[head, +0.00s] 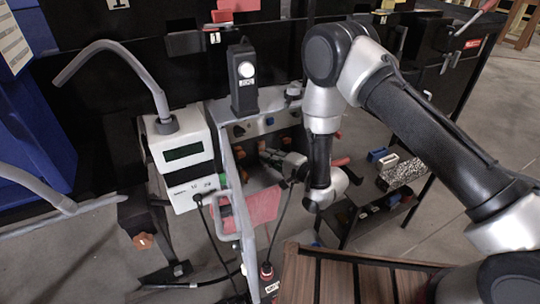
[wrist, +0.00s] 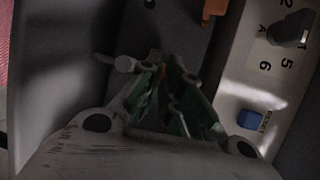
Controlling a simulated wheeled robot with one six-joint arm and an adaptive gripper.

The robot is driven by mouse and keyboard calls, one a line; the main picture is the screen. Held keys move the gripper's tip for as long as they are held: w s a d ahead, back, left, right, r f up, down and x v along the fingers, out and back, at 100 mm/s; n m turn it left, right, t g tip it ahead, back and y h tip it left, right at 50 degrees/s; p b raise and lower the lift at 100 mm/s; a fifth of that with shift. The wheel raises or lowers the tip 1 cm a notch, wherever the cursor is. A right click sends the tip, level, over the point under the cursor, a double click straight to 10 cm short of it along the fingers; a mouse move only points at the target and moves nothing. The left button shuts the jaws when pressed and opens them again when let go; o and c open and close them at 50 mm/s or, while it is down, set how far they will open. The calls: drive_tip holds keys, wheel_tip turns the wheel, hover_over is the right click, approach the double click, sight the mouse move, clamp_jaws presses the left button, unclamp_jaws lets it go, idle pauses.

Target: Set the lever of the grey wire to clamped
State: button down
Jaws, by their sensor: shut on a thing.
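My gripper (wrist: 176,68) is in the wrist view with its green-padded fingers close together, and it also shows in the head view (head: 272,158) inside the grey-panelled housing. A pale grey rod with a rounded end (wrist: 124,63) sticks out to the left of the fingertips and looks like the grey lever. Its other end runs behind the fingers, so the grip itself is mostly hidden. Whether the lever stands at clamped cannot be told. The wire at the lever is not clearly visible.
An orange part (wrist: 214,9) lies beyond the fingertips. A pale panel to the right bears numbers, a grey knob (wrist: 290,29) and a blue reset button (wrist: 249,119). A white display box (head: 184,163) and a grey frame stand left of my arm.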

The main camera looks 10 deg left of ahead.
drive_tip(key=shift+w+a+f+n+t+y, duration=0.15)
drive_tip(key=shift+f+n+t+y, duration=0.2)
drive_tip(key=shift+y, duration=0.25)
drive_tip(key=c, duration=1.6)
unclamp_jaws()
drive_tip(key=v, duration=0.8)
